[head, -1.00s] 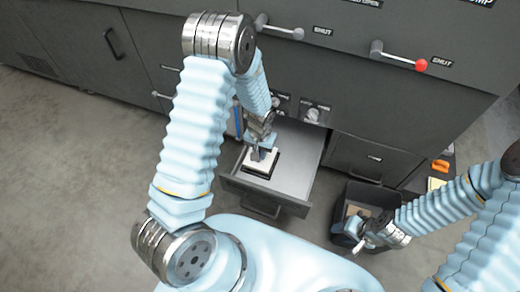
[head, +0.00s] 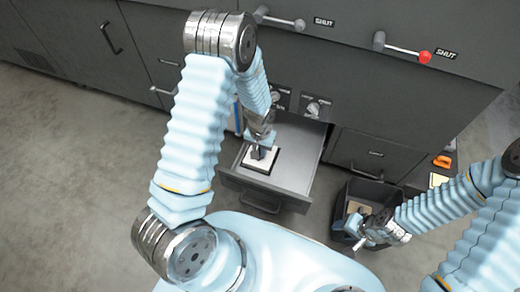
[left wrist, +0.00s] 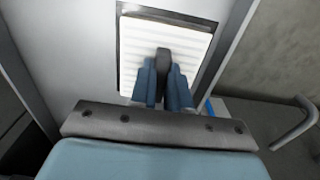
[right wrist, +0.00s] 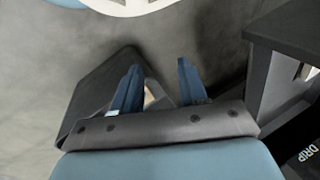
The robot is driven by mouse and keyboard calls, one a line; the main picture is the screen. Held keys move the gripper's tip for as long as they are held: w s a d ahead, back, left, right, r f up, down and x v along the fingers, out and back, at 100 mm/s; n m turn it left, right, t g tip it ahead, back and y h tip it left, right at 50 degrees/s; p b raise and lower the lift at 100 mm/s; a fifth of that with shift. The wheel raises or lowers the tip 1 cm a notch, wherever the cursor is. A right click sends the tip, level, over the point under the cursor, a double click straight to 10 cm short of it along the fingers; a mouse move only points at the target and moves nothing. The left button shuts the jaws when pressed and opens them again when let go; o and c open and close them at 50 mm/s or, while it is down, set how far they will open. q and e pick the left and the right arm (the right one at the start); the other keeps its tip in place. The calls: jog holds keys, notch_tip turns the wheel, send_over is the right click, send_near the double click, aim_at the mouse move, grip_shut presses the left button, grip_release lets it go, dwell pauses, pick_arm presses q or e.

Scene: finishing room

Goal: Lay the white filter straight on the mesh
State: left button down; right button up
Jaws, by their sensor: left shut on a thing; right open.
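The white filter (left wrist: 197,46) is a ribbed square panel with a dark upright grip (left wrist: 163,62). My left gripper (left wrist: 164,82) is shut on that grip. In the head view the filter (head: 265,163) is inside the open drawer, under my left gripper (head: 260,150). A dark border (left wrist: 180,16) shows around the filter, widest along its far edge in the left wrist view. The mesh itself is hidden, and I cannot tell whether the filter touches it. My right gripper (right wrist: 160,68) is open and empty; in the head view it (head: 362,234) is over a black bin.
The drawer (head: 298,150) stands out from a dark cabinet. The black bin (head: 383,189) is right of the drawer and holds a tan piece (head: 354,206). Levers, one with a red knob (head: 425,57), stick out above. The floor at left is clear.

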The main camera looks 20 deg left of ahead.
pick_arm(q)
jog(key=shift+f, duration=0.25)
jog(key=c, duration=1)
grip_release()
notch_tip(320, 180, up, 14)
jog(key=shift+f+p, duration=0.1)
jog(key=shift+p, duration=0.8)
